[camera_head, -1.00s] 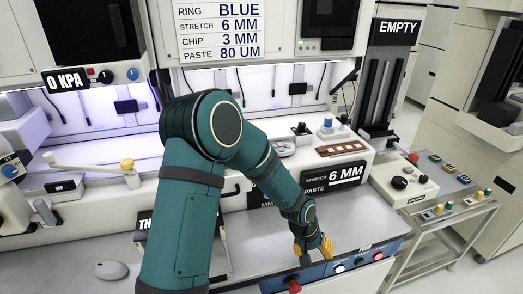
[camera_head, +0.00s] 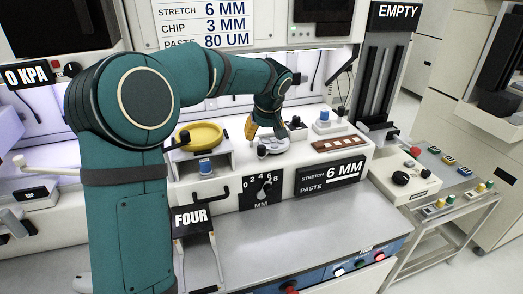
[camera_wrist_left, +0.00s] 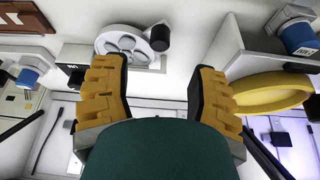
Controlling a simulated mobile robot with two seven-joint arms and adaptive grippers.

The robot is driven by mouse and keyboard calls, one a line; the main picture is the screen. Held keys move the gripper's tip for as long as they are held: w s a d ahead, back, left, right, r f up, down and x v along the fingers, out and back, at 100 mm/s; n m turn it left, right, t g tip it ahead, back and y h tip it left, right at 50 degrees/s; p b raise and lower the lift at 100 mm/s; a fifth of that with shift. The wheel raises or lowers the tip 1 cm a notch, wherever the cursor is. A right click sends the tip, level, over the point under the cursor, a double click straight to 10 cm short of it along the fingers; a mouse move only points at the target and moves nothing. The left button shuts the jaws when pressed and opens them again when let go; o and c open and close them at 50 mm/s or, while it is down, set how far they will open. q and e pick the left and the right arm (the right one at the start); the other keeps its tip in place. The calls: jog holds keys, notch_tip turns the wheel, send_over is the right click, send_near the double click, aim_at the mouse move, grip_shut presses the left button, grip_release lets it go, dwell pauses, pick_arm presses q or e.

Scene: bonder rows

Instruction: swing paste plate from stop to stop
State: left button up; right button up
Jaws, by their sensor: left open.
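A round grey plate (camera_head: 272,147) with several round recesses sits on the white machine top; I take it to be the paste plate. In the left wrist view the plate (camera_wrist_left: 128,44) shows at the top, with a black knob (camera_wrist_left: 160,38) at its edge. My left gripper (camera_head: 265,132) is just above the plate in the head view, partly covering it. In the left wrist view the left gripper (camera_wrist_left: 158,85) is open, its yellow-padded fingers wide apart with nothing between them. My right gripper is not in view.
A yellow dish (camera_head: 200,136) stands left of the plate above a blue knob (camera_head: 205,167). A blue-topped knob (camera_head: 325,117) and a brown strip (camera_head: 339,144) lie to the right. A dial (camera_head: 263,188) is on the front face. The grey counter (camera_head: 270,240) below is clear.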

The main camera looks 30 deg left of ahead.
aim_at(262, 147)
pick_arm(q)
jog(key=b+x, duration=0.1)
jog(key=x, duration=0.7)
jog(key=shift+f, duration=0.25)
jog(key=shift+c, duration=0.4)
grip_shut()
